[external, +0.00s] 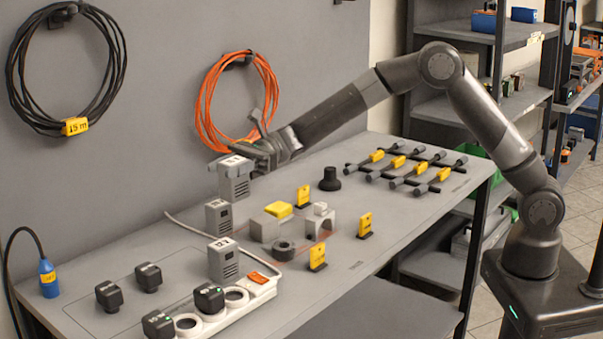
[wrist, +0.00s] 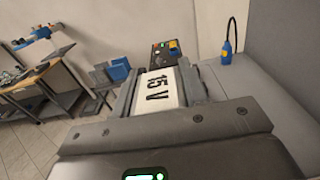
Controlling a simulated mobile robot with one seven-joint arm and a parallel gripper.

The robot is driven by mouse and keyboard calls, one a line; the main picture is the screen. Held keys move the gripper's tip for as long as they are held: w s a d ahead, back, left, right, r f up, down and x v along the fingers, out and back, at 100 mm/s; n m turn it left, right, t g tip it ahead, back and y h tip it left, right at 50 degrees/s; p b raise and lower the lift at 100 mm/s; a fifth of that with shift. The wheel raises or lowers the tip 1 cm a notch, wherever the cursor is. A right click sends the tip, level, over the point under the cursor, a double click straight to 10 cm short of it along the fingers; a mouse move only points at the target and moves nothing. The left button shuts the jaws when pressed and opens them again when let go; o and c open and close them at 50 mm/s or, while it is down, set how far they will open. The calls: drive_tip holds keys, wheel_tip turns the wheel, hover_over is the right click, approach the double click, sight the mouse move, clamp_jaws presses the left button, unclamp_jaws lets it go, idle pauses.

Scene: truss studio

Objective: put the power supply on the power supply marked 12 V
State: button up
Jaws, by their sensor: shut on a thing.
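My gripper (external: 243,158) is shut on a grey power supply (external: 234,186) with a white top label. In the wrist view the label of this power supply (wrist: 159,88) reads 15 V. It is held upright in the air above the workbench. The power supply marked 12 V (external: 223,262) stands upright on the bench at the front, below the held one and apart from it. Another grey power supply (external: 218,218) stands behind it, below the held one; its label is too small to read.
A white power strip (external: 262,287) with black plugs lies at the bench front. A grey block with a yellow top (external: 279,210), a black ring (external: 282,250) and yellow tags stand to the right. A blue connector (external: 47,279) is at the left. Coiled cables hang on the wall.

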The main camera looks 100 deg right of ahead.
drive_tip(key=shift+w+a+f, duration=0.55)
drive_tip(key=shift+a+f, duration=0.4)
drive_tip(key=shift+f, duration=0.4)
drive_tip(key=shift+w+a+f, duration=0.55)
drive_tip(key=shift+a+f, duration=0.45)
drive_tip(key=shift+f, duration=0.3)
drive_tip(key=shift+w+a+f, duration=0.55)
drive_tip(key=shift+a+f, duration=0.4)
drive_tip(key=shift+f, duration=0.4)
drive_tip(key=o, duration=1.2)
drive_tip(key=shift+f, duration=0.15)
